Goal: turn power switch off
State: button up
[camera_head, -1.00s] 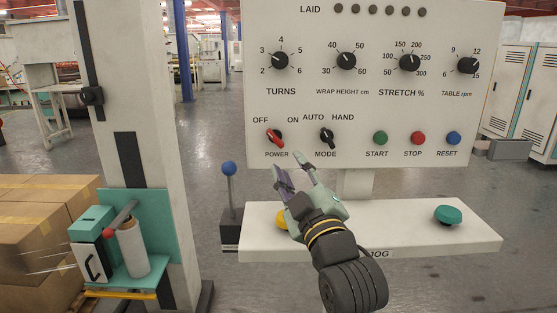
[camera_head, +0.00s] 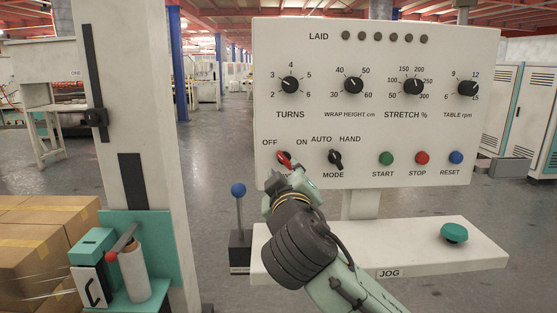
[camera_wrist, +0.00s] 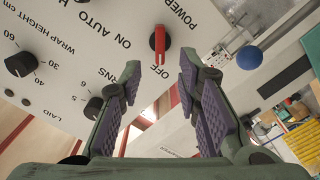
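The red power switch (camera_head: 284,160) is on the lower left of the white control panel (camera_head: 375,62). In the wrist view the red switch (camera_wrist: 159,42) stands on a black disc, and its white-marked end points toward the OFF label (camera_wrist: 149,82). My gripper (camera_head: 280,183) is just below the switch in the head view and partly covers the POWER label. In the wrist view my gripper (camera_wrist: 161,73) is open and empty, its two fingers apart. The switch shows beyond the gap between the fingertips, and no contact shows.
The mode knob (camera_head: 335,159) is right of the power switch. Green, red and blue buttons sit further right. A blue-topped lever (camera_head: 238,190) stands left of my arm. A shelf with a green jog button (camera_head: 454,232) lies below the panel. A pillar (camera_head: 135,120) stands at left.

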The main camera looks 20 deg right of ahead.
aim_at(283, 161)
jog(key=p+x, duration=0.1)
jog(key=x, duration=0.6)
jog(key=shift+w, duration=0.25)
jog(key=shift+c, duration=0.3)
grip_shut()
